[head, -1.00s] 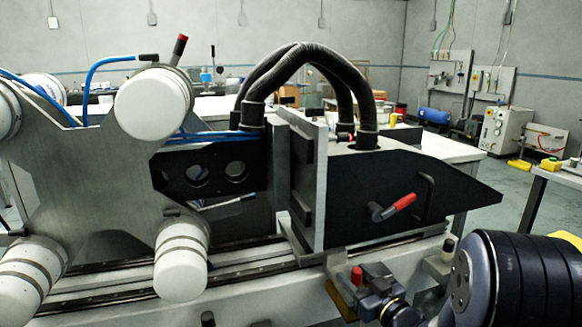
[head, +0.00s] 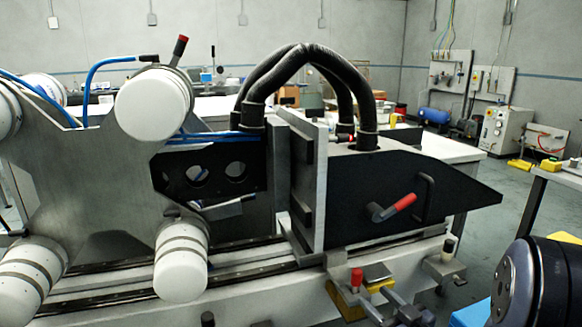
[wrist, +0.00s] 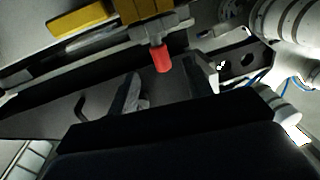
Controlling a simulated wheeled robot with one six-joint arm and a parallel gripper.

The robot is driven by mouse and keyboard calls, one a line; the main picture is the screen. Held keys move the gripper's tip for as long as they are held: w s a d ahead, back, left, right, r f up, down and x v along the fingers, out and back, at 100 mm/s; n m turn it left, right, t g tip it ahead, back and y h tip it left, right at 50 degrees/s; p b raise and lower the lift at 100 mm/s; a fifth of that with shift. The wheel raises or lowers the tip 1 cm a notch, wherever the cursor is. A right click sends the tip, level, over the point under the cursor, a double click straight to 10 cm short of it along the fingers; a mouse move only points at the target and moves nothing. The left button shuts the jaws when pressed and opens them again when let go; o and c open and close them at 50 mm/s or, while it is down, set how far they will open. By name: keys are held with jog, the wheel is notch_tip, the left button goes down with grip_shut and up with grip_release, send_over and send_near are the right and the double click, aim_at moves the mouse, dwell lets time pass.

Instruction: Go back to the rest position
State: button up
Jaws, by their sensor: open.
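My gripper (wrist: 168,88) shows in the wrist view, its two fingers spread apart with nothing held between them. A red-capped post (wrist: 162,58) stands beyond the fingertips; I cannot tell the exact gap. In the head view my dark rounded arm link (head: 545,285) fills the lower right corner, and my fingers cannot be made out clearly there. The black wedge-shaped housing (head: 340,200) with a red-tipped lever (head: 400,204) stands upright on the bench rail, apart from the arm link.
A red-capped post (head: 356,279) and yellow blocks (head: 345,303) sit along the bench's front edge. White rollers (head: 153,104) on a grey plate (head: 90,190) stand at the left. Black hoses (head: 290,65) arch over the housing. Open floor (head: 490,215) lies at the right.

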aim_at(357, 270)
jog(key=x, duration=0.7)
jog(key=shift+w+a+b, duration=0.2)
jog(key=shift+w+b, duration=0.1)
jog(key=shift+w, duration=0.05)
notch_tip(357, 270, up, 5)
jog(key=p, duration=0.4)
jog(key=shift+w+p, duration=0.1)
jog(key=shift+p, duration=0.25)
jog(key=shift+r+p, duration=0.7)
jog(key=shift+r, duration=0.05)
